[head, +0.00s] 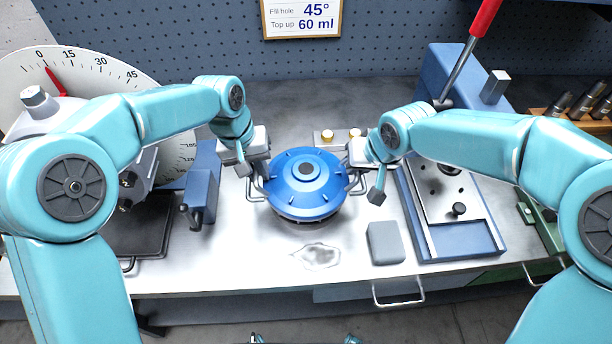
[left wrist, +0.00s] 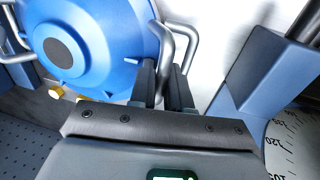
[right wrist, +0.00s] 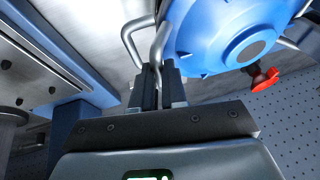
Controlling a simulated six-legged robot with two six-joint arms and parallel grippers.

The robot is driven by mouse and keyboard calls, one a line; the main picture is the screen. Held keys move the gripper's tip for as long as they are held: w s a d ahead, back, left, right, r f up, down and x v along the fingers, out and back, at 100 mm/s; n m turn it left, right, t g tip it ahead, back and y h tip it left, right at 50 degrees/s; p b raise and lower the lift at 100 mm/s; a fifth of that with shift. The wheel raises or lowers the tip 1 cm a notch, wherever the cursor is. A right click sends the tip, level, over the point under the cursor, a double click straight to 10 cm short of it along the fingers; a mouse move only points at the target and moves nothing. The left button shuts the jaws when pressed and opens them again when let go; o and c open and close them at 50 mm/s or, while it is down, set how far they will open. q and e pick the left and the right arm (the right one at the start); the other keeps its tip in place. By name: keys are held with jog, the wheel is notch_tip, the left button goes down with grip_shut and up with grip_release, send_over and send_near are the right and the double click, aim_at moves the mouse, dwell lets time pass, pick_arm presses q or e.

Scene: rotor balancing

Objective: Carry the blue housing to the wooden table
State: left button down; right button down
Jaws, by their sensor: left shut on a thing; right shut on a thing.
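The blue housing (head: 306,180), a round domed body with a dark centre and a metal bar handle on each side, is over the middle of the metal bench (head: 220,262). I cannot tell whether it touches the bench. My left gripper (head: 258,172) is shut on its left handle, and the left wrist view shows the bar (left wrist: 187,38) between the fingers. My right gripper (head: 357,170) is shut on its right handle, and the right wrist view shows that bar (right wrist: 160,42) between the fingers. No wooden table can be made out.
A grey block (head: 385,243) and a wet-looking patch (head: 318,256) lie in front of the housing. A blue-framed fixture (head: 462,240) stands right, a blue clamp-like block (head: 203,185) and large dial (head: 90,68) left. Brass-coloured knobs (head: 328,136) sit close behind.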

pick_arm(q)
jog(key=shift+r, duration=0.25)
pick_arm(e)
jog(key=shift+r, duration=0.25)
